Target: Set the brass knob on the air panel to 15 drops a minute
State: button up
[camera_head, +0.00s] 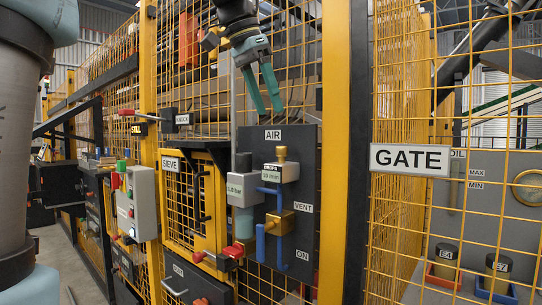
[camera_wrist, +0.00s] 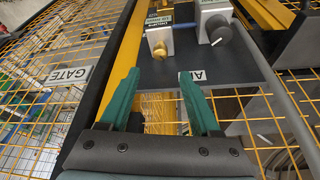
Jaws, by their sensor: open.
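The dark air panel (camera_head: 309,165) hangs on the yellow mesh, with an AIR label at its top. The brass knob (camera_head: 281,154) stands on top of a grey block (camera_head: 289,173) labelled with drops a minute; the setting is too small to read. My gripper (camera_head: 267,112) is open and empty, pointing down above the panel's top edge, apart from the knob. In the wrist view the knob (camera_wrist: 159,50) lies just beyond the gap between my green fingertips (camera_wrist: 159,74), and the panel (camera_wrist: 238,65) extends to the right.
Left of the knob is a grey unit (camera_head: 242,187) with a bowl below. A yellow post (camera_head: 334,160) and the GATE sign (camera_head: 411,160) stand to the right. Mesh backs the panel.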

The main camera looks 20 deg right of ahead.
aim_at(282, 147)
jog(key=x, duration=1)
jog(key=shift+d+f+p, duration=0.1)
jog(key=shift+f+p, duration=0.2)
jog(key=shift+p, duration=0.05)
jog(key=shift+c, duration=0.4)
grip_shut()
